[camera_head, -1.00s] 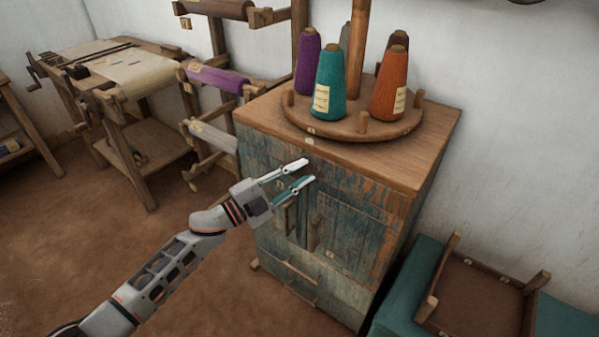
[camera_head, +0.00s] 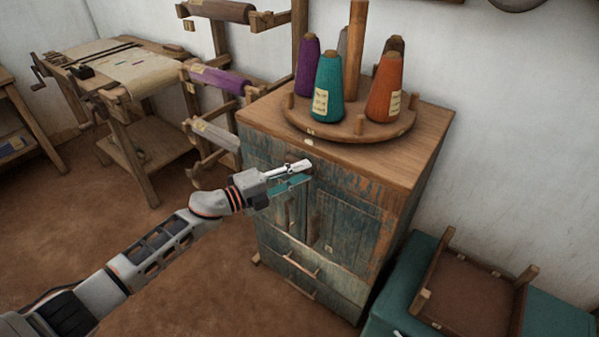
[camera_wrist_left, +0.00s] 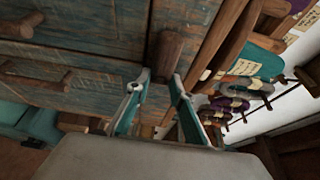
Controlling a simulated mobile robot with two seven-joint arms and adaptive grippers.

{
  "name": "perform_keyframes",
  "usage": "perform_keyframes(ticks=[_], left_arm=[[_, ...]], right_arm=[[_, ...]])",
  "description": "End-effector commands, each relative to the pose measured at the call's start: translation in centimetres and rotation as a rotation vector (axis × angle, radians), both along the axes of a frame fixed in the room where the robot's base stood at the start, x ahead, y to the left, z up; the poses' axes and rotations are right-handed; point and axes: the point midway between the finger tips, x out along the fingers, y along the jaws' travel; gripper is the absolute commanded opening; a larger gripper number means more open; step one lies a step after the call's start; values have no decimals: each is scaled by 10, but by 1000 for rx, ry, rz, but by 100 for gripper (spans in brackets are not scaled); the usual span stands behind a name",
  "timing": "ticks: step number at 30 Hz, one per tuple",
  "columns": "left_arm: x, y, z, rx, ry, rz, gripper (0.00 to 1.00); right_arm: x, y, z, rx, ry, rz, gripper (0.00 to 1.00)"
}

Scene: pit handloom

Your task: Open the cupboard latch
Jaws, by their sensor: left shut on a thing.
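The cupboard (camera_head: 345,226) has worn blue-green wooden doors and a plain wooden top. My left gripper (camera_head: 306,173) is at the upper front of the cupboard, near the top edge. In the left wrist view, a short wooden bar that looks like the latch (camera_wrist_left: 165,52) stands at the fingertips of the left gripper (camera_wrist_left: 160,79). The jaws are shut on it. In the head view the gripper hides the latch. Wooden door handles (camera_head: 290,213) show below the gripper. The doors look closed. My right gripper is not in view.
A round wooden stand (camera_head: 350,131) with several yarn cones, including a teal one (camera_head: 328,88), sits on the cupboard top. A teal chest (camera_head: 562,316) with a brown seat-like frame (camera_head: 470,298) is at right. A rack with rolls (camera_head: 215,80) stands at left. The floor in front is clear.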

Motion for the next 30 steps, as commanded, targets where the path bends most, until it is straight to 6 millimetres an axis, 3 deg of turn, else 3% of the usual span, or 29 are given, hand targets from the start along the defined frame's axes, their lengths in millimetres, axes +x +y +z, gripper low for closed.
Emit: perform_keyframes(ticks=[9,10,11,12,23,30], left_arm=[[0,0,-1,4,-3,0,1],[0,0,-1,4,-3,0,30],[0,0,-1,4,-3,0,38],[0,0,-1,4,-2,0,39],[-1,3,-1,2,-1,1,39],[-19,32,-2,4,0,2,39]], right_arm=[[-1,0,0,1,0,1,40],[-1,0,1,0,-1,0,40],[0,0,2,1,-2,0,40],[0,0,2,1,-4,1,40],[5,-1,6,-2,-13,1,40],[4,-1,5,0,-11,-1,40]])
